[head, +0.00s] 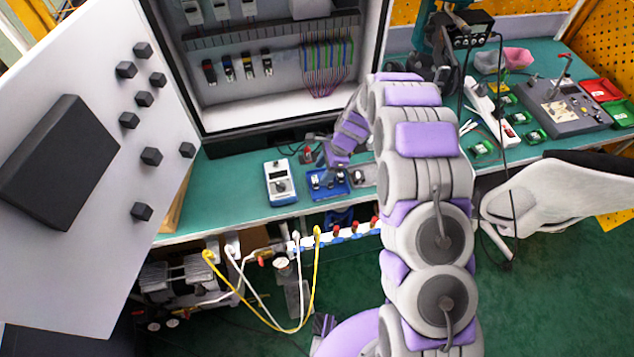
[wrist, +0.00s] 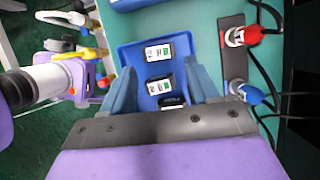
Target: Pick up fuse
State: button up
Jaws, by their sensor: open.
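Small dark fuses with white-and-green labels sit in a blue tray (wrist: 131,54) on the green bench. A third dark piece (wrist: 172,102) is partly hidden by my gripper's body. My gripper (wrist: 160,76) is open, its two blue-grey fingers on either side of the nearer fuses, with no grip visible. In the head view the tray (head: 328,192) is below my gripper (head: 335,160), which partly covers it.
A white-and-blue meter (head: 281,183) stands left of the tray. Red (wrist: 242,37) and blue (wrist: 247,92) plugs with black cables are close to the right finger. An open cabinet (head: 275,75) rises behind. Cables hang below the bench edge.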

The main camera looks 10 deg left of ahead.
aim_at(316, 179)
jog(key=a+f, duration=0.1)
jog(key=f, duration=0.1)
jog(key=a+f+b, duration=0.1)
jog(key=f, duration=0.1)
jog(key=shift+s+a, duration=0.4)
jog(key=shift+s, duration=0.1)
jog(key=shift+d, duration=0.7)
jog(key=shift+c, duration=0.6)
jog(key=c, duration=0.3)
jog(key=shift+a, duration=0.5)
jog(key=c, duration=0.4)
jog(key=shift+d, duration=0.1)
jog(key=shift+d, duration=0.1)
